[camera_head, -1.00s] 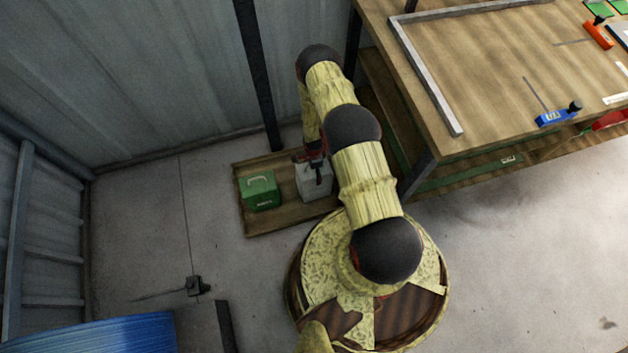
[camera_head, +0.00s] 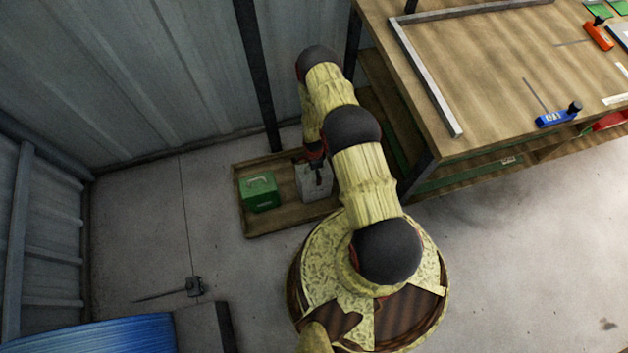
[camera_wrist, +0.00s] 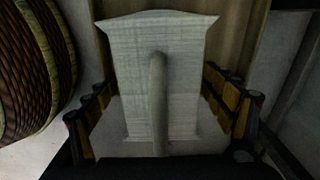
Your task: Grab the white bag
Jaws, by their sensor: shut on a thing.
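The white bag (camera_head: 312,188) stands upright in a shallow wooden tray (camera_head: 283,222) on the floor. It looks pale grey-white and boxy. My gripper (camera_head: 315,166) is over it, pointing down, and hides part of its top. In the wrist view, the white bag (camera_wrist: 190,75) fills the middle, with a handle-like strip running down its centre. The fingers of my gripper (camera_wrist: 163,105) lie along its left and right sides, shut on it. The bag's underside is hidden.
A green bag (camera_head: 260,192) with a handle stands just left in the same tray. A wooden workbench (camera_head: 490,80) with a lower shelf is close on the right. A dark post (camera_head: 258,75) and the corrugated wall (camera_head: 150,70) are behind. Floor on the left is mostly clear.

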